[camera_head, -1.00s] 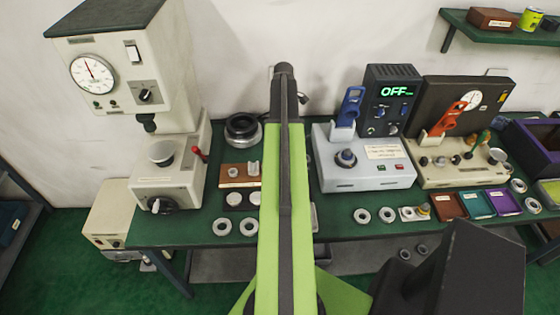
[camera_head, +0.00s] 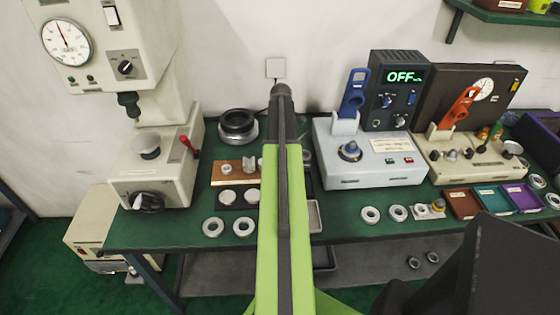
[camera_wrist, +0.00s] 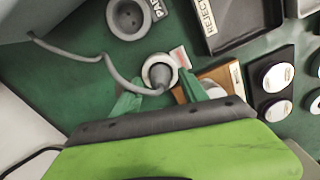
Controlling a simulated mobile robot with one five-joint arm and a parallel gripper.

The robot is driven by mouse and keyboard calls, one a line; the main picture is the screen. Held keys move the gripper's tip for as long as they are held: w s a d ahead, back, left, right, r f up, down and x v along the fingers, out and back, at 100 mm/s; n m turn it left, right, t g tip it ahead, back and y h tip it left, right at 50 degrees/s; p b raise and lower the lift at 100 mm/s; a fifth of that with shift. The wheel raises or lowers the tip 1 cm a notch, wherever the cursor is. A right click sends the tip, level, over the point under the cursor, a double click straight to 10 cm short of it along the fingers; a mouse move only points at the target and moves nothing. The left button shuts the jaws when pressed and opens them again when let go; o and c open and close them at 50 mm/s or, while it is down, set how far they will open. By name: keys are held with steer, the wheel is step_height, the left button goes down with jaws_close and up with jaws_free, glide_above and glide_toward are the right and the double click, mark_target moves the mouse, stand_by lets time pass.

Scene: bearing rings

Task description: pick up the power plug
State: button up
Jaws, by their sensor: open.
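The power plug (camera_wrist: 159,69) shows in the wrist view as a small round grey piece inside a pale ring, with a grey cable (camera_wrist: 118,78) looping from it to the upper left. My gripper (camera_wrist: 159,93) has two green fingers spread apart, one on each side of the plug and cable. The fingers look apart from the plug, though their depth is hard to judge. In the head view my arm (camera_head: 282,190) covers the middle of the bench, so the plug and fingertips are hidden there.
A round grey socket (camera_wrist: 128,17) beside a "PARK" label and a dark "REJECT" tray (camera_wrist: 240,25) lie close by. A wooden block (camera_wrist: 222,80) is right of the plug. The press machine (camera_head: 150,165) stands left, the blue-grey control box (camera_head: 370,160) right.

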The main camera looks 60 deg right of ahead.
steer(key=shift+f, duration=0.65)
steer(key=shift+r, duration=0.2)
jaws_close()
